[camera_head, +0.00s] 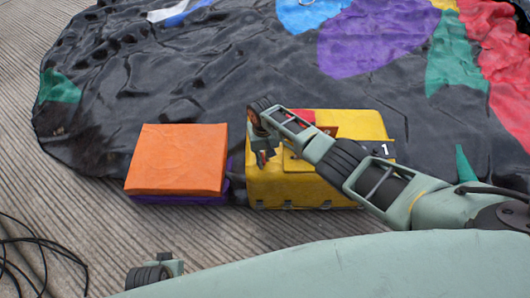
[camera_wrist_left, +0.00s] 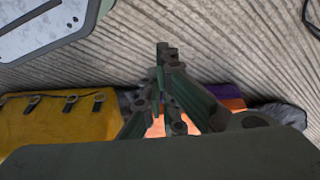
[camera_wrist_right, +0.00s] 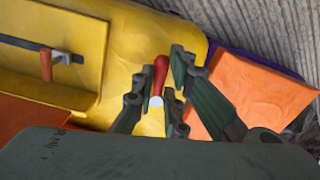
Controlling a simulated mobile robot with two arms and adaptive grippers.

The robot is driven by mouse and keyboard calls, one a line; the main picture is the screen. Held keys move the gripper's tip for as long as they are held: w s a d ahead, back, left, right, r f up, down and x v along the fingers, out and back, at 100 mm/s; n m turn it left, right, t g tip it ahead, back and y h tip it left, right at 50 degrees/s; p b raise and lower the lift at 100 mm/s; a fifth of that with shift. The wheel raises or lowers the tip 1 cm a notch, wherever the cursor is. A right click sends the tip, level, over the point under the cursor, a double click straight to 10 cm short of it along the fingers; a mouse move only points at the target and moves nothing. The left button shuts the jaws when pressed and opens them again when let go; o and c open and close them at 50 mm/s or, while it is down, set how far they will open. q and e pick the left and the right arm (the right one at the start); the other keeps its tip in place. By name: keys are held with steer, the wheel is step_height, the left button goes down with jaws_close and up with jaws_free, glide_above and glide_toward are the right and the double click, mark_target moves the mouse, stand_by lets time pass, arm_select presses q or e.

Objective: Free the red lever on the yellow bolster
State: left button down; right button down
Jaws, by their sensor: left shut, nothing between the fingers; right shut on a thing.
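The yellow bolster (camera_head: 300,185), marked with a number 1, lies at the middle of the head view under my right arm. My right gripper (camera_head: 264,152) is at its left end, pointing down. In the right wrist view the red lever (camera_wrist_right: 160,74), with a pale round end, stands between the fingers of my right gripper (camera_wrist_right: 159,80), which is shut on it. The lever's base is hidden by the fingers. My left gripper (camera_wrist_left: 167,52) is shut and empty in the left wrist view, above the ground in front of the bolster (camera_wrist_left: 60,120).
An orange block (camera_head: 178,160) sits on a purple one (camera_head: 180,199), left of the bolster. A small orange handle (camera_wrist_right: 46,65) sits by a dark slot on the bolster. A crumpled black sheet (camera_head: 150,80) spreads behind. Black cables (camera_head: 40,240) lie at the left; ribbed ground is clear between.

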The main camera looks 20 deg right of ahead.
arm_select(q)
steer(key=shift+s+f+p, duration=0.15)
steer(key=shift+s+f, duration=0.1)
steer(key=shift+f, duration=0.5)
steer(key=shift+s+f+p, duration=0.15)
steer(key=shift+s+f, duration=0.05)
steer(key=shift+f, duration=0.5)
arm_select(e)
steer(key=shift+w+r+m, duration=0.1)
steer(key=shift+w+m, duration=0.05)
steer(key=shift+m, duration=1.05)
steer(key=c, duration=1.8)
jaws_free()
steer(key=shift+a, duration=0.1)
steer(key=shift+a, duration=0.1)
